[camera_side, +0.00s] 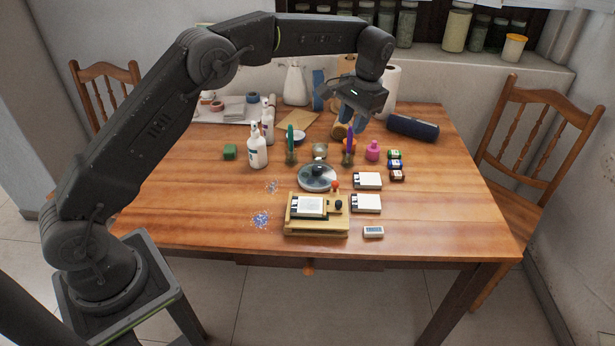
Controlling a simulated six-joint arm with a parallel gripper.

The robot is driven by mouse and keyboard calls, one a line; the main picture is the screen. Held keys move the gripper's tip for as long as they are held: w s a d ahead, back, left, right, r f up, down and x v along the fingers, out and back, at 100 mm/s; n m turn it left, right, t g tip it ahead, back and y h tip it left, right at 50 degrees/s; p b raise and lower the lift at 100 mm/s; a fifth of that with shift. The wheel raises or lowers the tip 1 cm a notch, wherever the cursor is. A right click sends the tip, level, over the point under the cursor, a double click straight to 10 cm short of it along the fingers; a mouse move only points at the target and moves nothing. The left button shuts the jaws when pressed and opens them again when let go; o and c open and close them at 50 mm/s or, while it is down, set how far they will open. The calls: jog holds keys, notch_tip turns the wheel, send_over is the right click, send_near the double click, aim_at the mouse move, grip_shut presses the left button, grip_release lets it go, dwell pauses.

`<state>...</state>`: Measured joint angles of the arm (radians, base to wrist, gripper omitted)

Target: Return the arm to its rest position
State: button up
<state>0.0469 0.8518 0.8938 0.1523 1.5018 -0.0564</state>
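My arm reaches up and over the table from its stand at the left. My gripper (350,118) hangs above the back middle of the table (440,215), just above and behind a purple upright item (348,143). Its fingers point down, and they are small and partly lost against the things behind. I cannot tell whether they are apart or closed, or whether anything is between them.
Bottles (257,147), small jars, a round dish (317,177), white pads (367,180) and a wooden stand (317,226) crowd the middle. A dark blue cylinder (412,127) lies at the back right. Chairs (530,140) flank the table. The right front is clear.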

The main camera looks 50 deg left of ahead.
jog(key=s+r+t+h, duration=0.1)
jog(key=s+r+t, duration=0.2)
jog(key=s+r, duration=1.15)
jog(key=s+f+t, duration=0.2)
jog(key=s+f, duration=0.1)
jog(key=s, duration=0.7)
jog(key=s+f+t, duration=0.1)
jog(key=s+f, duration=0.1)
jog(key=s, duration=0.9)
jog(key=shift+f+t+h, duration=0.4)
